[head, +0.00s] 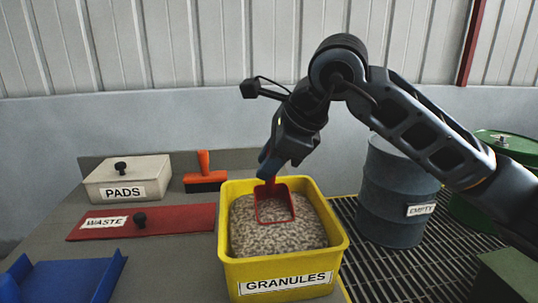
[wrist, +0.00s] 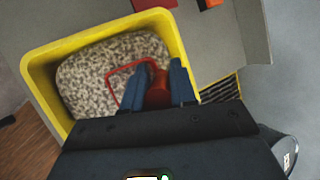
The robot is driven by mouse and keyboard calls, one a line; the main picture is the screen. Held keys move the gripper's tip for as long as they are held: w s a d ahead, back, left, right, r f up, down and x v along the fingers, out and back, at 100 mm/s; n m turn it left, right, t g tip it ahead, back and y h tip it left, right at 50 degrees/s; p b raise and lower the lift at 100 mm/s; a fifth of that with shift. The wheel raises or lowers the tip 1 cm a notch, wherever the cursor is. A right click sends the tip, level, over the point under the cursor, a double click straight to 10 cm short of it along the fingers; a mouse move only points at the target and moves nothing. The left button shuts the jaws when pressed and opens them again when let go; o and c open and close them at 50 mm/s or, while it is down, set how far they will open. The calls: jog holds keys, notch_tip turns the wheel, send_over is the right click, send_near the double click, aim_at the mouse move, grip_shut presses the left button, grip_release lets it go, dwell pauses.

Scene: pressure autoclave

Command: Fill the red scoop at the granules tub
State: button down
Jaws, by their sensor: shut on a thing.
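The red scoop (head: 275,203) is over the granules tub, its pan at the surface of the granules (head: 270,236). Whether it touches them or holds any, I cannot tell. My gripper (head: 270,165) is shut on the scoop's handle, above the back part of the tub. In the wrist view my gripper (wrist: 158,90) has its two fingers on either side of the red handle (wrist: 158,92). The yellow granules tub (head: 290,265) stands at the bench's front right, filled with beige granules. Part of the scoop is hidden by the fingers in the wrist view.
A PADS box (head: 128,178), a red WASTE lid (head: 180,221), an orange-handled brush (head: 205,175) and a blue dustpan (head: 65,277) lie left of the tub. A grey EMPTY drum (head: 395,195) stands on grating to the right, below my arm.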

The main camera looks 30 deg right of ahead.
jog(key=shift+f+b, duration=0.3)
jog(key=shift+f, duration=0.55)
jog(key=shift+s+a+r+p, duration=0.15)
jog(key=shift+s+r+p, duration=0.05)
jog(key=shift+s+p, duration=0.3)
jog(key=s+p, duration=0.1)
jog(key=s, duration=0.1)
jog(key=s+a+p, duration=0.1)
jog(key=s, duration=0.1)
jog(key=shift+s+a+r+p, duration=0.15)
jog(key=shift+p, duration=0.25)
jog(key=shift+w+d+r+m+g+y+p, duration=0.15)
jog(key=shift+w+d+r+g+y+p, duration=0.1)
jog(key=shift+w+r+g+p, duration=0.65)
jog(key=shift+w+d+r+m+g+y+p, duration=0.15)
jog(key=shift+w+d+r+g+p, duration=0.25)
jog(key=shift+w+r+p, duration=0.8)
jog(key=shift+w+d+r+m+g+y+p, duration=0.15)
jog(key=shift+w+r+g+p, duration=0.5)
jog(key=shift+p, duration=0.75)
jog(key=shift+w+d+r+p, duration=0.1)
jog(key=shift+w+r+p, duration=0.15)
jog(key=shift+r, duration=0.55)
jog(key=shift+w+d+r+p, duration=0.1)
jog(key=shift+r+p, duration=0.2)
jog(key=shift+r, duration=0.55)
jog(key=shift+w+r+p, duration=0.2)
jog(key=shift+r+p, duration=0.05)
jog(key=shift+r, duration=0.55)
